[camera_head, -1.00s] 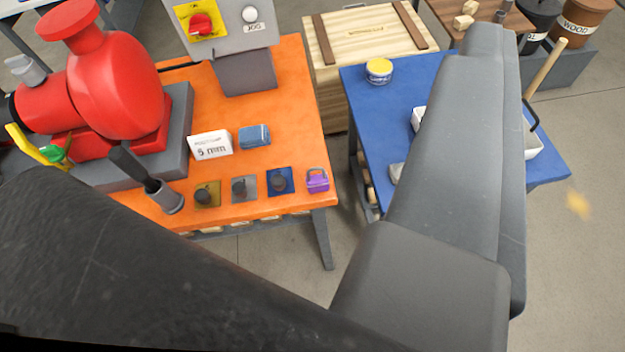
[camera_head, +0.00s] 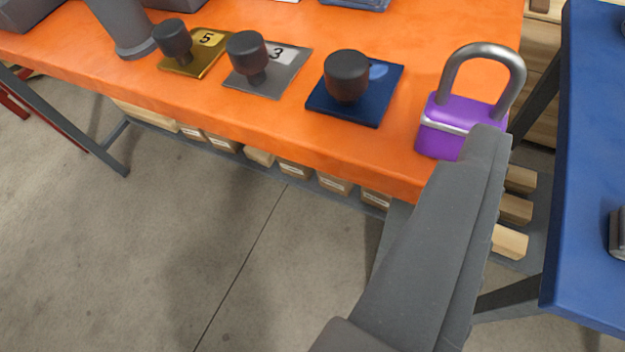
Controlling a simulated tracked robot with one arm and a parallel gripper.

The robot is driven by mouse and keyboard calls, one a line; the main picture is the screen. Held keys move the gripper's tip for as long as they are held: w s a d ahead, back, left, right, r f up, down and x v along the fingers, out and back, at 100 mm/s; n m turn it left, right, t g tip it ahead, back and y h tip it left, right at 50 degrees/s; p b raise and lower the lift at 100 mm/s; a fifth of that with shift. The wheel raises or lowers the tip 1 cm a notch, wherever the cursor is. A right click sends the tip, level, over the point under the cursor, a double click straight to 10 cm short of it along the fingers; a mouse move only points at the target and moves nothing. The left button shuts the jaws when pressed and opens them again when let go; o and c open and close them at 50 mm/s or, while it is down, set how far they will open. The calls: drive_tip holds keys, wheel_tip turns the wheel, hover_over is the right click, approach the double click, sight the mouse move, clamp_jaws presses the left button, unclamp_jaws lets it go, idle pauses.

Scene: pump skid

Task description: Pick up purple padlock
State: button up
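The purple padlock (camera_head: 450,117) stands upright at the right front corner of the orange table (camera_head: 290,132). Its body is purple with a light band, and its thick grey shackle points up. My gripper (camera_head: 484,150) shows as one long grey finger rising from the bottom. The fingertip overlaps the lower right part of the padlock in the picture and hides it. I cannot tell whether it touches. No second finger shows, so the opening cannot be judged.
Left of the padlock stand a blue plate with a black knob (camera_head: 347,85), a grey plate marked 3 (camera_head: 278,84) and a yellow plate marked 5 (camera_head: 206,42). A blue table (camera_head: 595,180) is at the right, across a gap. Boxes (camera_head: 293,170) sit on a shelf below.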

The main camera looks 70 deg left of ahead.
drive_tip(key=g+y, duration=0.1)
approach(459, 139)
drive_tip(key=shift+y, duration=0.3)
drive_tip(key=b+x, duration=0.1)
drive_tip(key=x, duration=0.6)
drive_tip(key=shift+w, duration=0.15)
drive_tip(key=shift+f+b+x, duration=0.2)
drive_tip(key=shift+b+x, duration=0.55)
drive_tip(key=shift+x, duration=1.75)
drive_tip(key=shift+d, duration=0.15)
drive_tip(key=c, duration=1.1)
